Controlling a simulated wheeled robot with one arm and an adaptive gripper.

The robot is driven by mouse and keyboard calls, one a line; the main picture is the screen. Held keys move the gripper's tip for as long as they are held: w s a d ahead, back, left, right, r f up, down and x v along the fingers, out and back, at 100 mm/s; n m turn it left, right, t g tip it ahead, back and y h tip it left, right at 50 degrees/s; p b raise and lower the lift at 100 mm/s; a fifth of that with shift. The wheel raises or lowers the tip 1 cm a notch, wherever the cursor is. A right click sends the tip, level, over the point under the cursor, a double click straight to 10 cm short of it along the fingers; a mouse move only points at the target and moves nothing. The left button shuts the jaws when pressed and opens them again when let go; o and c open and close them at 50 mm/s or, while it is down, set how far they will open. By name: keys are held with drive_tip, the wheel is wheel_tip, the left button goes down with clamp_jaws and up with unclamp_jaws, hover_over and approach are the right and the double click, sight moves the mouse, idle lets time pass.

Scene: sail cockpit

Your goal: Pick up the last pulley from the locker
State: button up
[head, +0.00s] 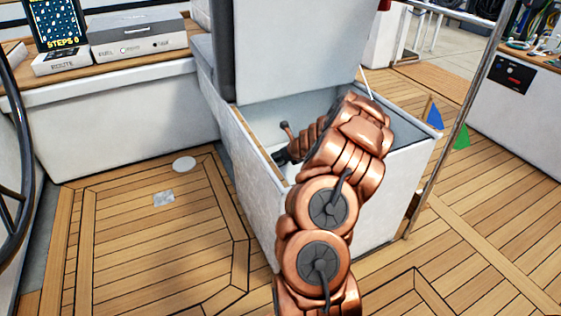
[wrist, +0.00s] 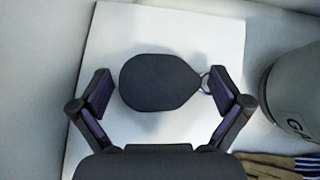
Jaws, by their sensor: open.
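The pulley (wrist: 157,82) is a dark, flat, teardrop-shaped block with a small metal ring at its right tip. In the wrist view it lies on a white square panel (wrist: 170,25) inside the locker. My gripper (wrist: 160,90) is open, with one finger to the left of the pulley and the other at its ring end. No clear grip shows; the gap between fingers and pulley is hard to judge at the ring. In the head view the locker (head: 255,130) is open with its lid (head: 290,50) up. My copper arm reaches into it and hides the pulley.
In the wrist view a grey rounded container (wrist: 295,95) stands close on the right. Tan gloves (wrist: 265,160) with a striped cuff lie at the lower right. The locker walls hem in the arm. A metal pole (head: 450,130) stands right of the locker; the deck at left is clear.

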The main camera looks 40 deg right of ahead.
drive_tip(key=c, duration=1.1)
